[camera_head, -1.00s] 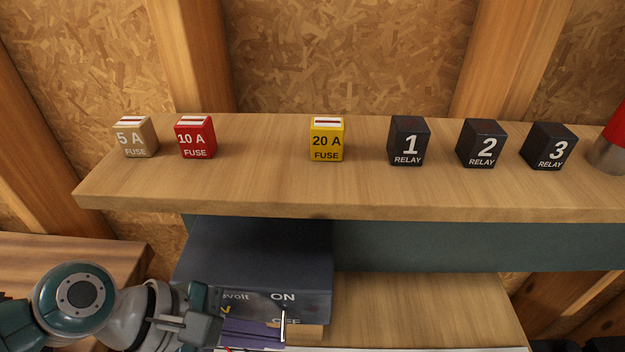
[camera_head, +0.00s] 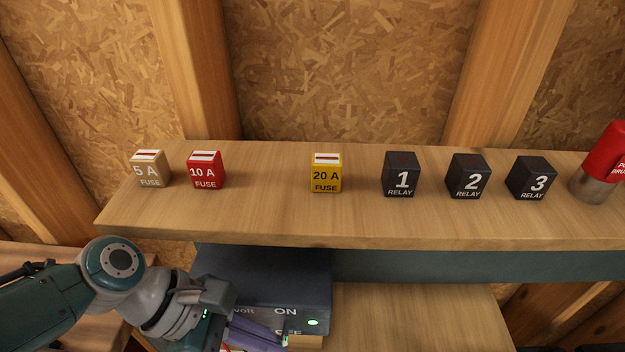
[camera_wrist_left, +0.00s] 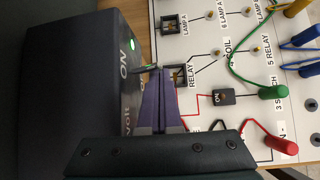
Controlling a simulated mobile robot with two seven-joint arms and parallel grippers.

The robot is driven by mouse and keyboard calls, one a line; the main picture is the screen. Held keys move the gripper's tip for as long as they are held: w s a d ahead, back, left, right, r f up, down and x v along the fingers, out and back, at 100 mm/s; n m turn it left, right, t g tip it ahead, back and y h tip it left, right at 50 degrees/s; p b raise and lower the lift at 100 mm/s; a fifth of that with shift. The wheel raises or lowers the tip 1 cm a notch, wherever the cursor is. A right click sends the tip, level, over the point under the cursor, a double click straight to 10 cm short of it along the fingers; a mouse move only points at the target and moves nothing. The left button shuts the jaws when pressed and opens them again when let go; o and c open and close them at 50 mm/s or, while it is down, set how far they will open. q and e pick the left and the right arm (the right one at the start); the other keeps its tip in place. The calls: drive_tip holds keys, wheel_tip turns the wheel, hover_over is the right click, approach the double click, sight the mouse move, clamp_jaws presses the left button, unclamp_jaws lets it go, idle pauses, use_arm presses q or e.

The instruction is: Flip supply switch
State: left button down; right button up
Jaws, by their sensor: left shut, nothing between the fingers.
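The dark supply box (camera_head: 262,272) stands under the shelf, with ON and OFF printed on its front. Its small switch lever (camera_head: 285,328) sits by these words, and a green lamp (camera_head: 313,322) beside ON is lit. My left gripper (camera_head: 272,338) is in front of the box, its purple fingers shut and empty, just below the lever. The left wrist view shows the fingertips (camera_wrist_left: 165,78) close to the lever (camera_wrist_left: 145,69), with the lit lamp (camera_wrist_left: 132,44) further along the box (camera_wrist_left: 75,75). Whether they touch is unclear. My right gripper is out of view.
A shelf (camera_head: 270,226) above the box holds fuses, such as the yellow one (camera_head: 326,174), several relays and a red-topped can (camera_head: 605,160). A white circuit board (camera_wrist_left: 205,75) with wires, sockets and coloured plugs lies beside the fingers in the wrist view.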

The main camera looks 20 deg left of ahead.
use_arm(q)
drive_tip(key=shift+r+p, duration=0.8)
drive_tip(key=shift+r, duration=0.05)
drive_tip(key=s+a+r, duration=0.1)
drive_tip(key=s+a, duration=0.1)
drive_tip(key=a, duration=0.5)
drive_tip(key=s+a+r+b, duration=0.1)
drive_tip(key=s+a+r, duration=0.1)
drive_tip(key=a, duration=0.5)
drive_tip(key=shift+s+a+r, duration=0.25)
drive_tip(key=shift+s, duration=0.6)
